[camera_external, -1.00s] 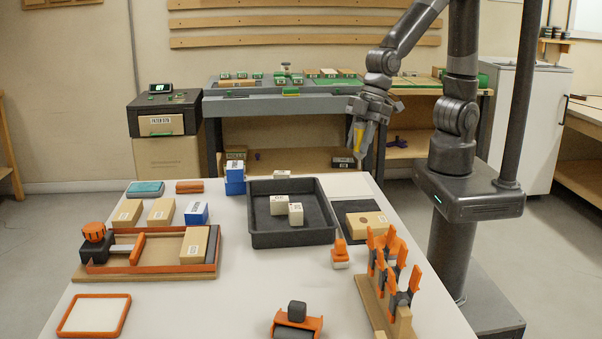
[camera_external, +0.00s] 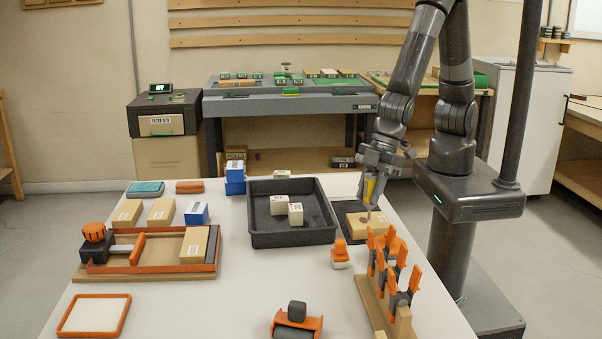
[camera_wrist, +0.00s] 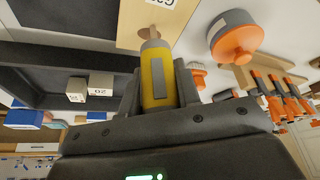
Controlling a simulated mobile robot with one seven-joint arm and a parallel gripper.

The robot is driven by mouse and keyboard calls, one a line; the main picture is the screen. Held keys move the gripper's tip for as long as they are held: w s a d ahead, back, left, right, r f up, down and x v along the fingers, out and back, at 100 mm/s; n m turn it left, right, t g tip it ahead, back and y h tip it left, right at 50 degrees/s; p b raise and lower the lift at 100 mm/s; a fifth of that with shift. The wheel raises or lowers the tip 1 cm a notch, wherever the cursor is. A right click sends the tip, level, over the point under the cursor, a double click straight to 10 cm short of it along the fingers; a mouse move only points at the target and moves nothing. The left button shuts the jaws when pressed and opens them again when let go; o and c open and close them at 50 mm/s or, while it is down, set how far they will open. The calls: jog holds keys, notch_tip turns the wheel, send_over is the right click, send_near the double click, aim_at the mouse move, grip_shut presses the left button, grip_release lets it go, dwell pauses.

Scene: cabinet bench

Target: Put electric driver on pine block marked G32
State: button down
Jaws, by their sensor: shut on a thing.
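My gripper (camera_external: 372,173) is shut on the yellow electric driver (camera_external: 369,188), which points downward with its grey tip low. In the wrist view the driver (camera_wrist: 157,78) sits between the gripper's fingers (camera_wrist: 157,90). A pine block (camera_external: 366,225) with a hole in its top lies on a dark mat (camera_external: 345,208) right of the black tray. The driver's tip is over this block, at or just above the hole; I cannot tell if it touches. The block also shows in the wrist view (camera_wrist: 133,15), with a label only partly readable.
The black tray (camera_external: 253,238) with two pale blocks is close on the left. An orange-and-grey clamp rack (camera_external: 371,300) stands in front on the right, with a small orange-topped item (camera_external: 340,255) beside it.

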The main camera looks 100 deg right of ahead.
jog(key=shift+f, duration=0.15)
jog(key=c, duration=1.1)
grip_release()
jog(key=shift+o, duration=0.2)
jog(key=v, duration=1.2)
jog(key=d+r+m+t+h, duration=0.1)
jog(key=d+r+m, duration=0.5)
jog(key=d, duration=1.1)
jog(key=s+d+r+t+h, duration=0.1)
jog(key=s+d+r, duration=0.4)
jog(key=s+d, duration=0.3)
jog(key=shift+d+r+m, duration=0.3)
jog(key=shift+d+m, duration=0.1)
jog(key=shift+d, duration=0.75)
jog(key=shift+s, duration=0.1)
